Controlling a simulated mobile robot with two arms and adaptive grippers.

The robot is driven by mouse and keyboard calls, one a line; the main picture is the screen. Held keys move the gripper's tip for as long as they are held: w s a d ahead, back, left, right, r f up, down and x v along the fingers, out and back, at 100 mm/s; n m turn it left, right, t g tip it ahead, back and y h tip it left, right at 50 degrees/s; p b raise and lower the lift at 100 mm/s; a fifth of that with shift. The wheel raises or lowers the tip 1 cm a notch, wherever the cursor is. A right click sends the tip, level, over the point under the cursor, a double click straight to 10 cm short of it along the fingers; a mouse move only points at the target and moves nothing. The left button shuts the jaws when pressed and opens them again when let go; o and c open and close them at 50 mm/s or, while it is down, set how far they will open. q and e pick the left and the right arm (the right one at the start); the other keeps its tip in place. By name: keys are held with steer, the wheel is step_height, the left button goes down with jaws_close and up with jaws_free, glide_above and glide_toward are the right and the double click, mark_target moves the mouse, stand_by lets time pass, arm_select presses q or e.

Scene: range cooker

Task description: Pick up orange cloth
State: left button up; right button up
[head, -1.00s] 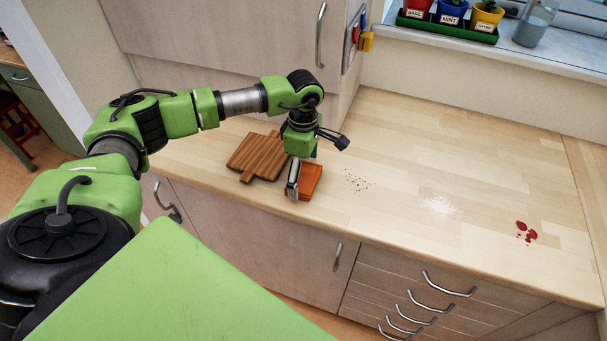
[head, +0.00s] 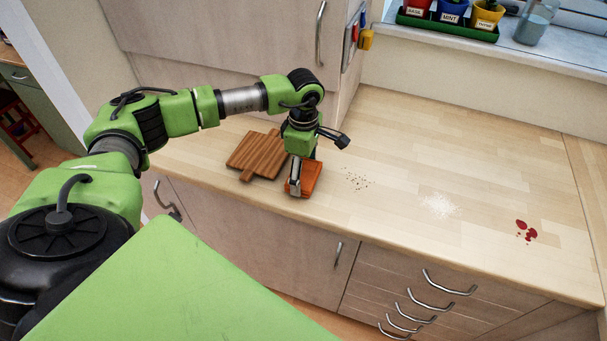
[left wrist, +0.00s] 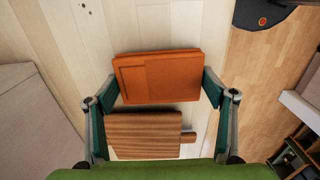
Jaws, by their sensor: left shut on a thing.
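The orange cloth (head: 311,178) is a folded rectangle near the counter's front edge, just right of the wooden board. It also shows in the left wrist view (left wrist: 158,78), between the two fingers. My left gripper (head: 296,188) points down at it and is shut on it, with a finger at each short side in the left wrist view (left wrist: 158,88). I cannot tell whether the cloth is clear of the counter. My right gripper is not in view.
A wooden cutting board (head: 257,154) lies left of the cloth. Dark crumbs (head: 356,181), white powder (head: 439,206) and a red spill (head: 526,231) lie to the right on the counter (head: 440,140). Potted herbs (head: 452,14) stand on the windowsill. The counter's middle back is clear.

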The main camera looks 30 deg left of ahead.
arm_select(q)
step_height(320, 180, up, 2)
steer(key=shift+r+b, duration=0.2)
steer(key=shift+b, duration=0.25)
steer(key=s+r, duration=0.1)
steer(key=s+d+r+b, duration=0.1)
steer(key=s+r, duration=0.1)
steer(key=s+r+b, duration=0.1)
steer(key=r, duration=0.1)
steer(key=shift+s+d, duration=0.2)
steer(key=shift+d, duration=0.1)
steer(key=s+d+r+b, duration=0.3)
steer(key=s+r, duration=0.1)
steer(key=s, duration=0.5)
steer(key=shift+r, duration=0.4)
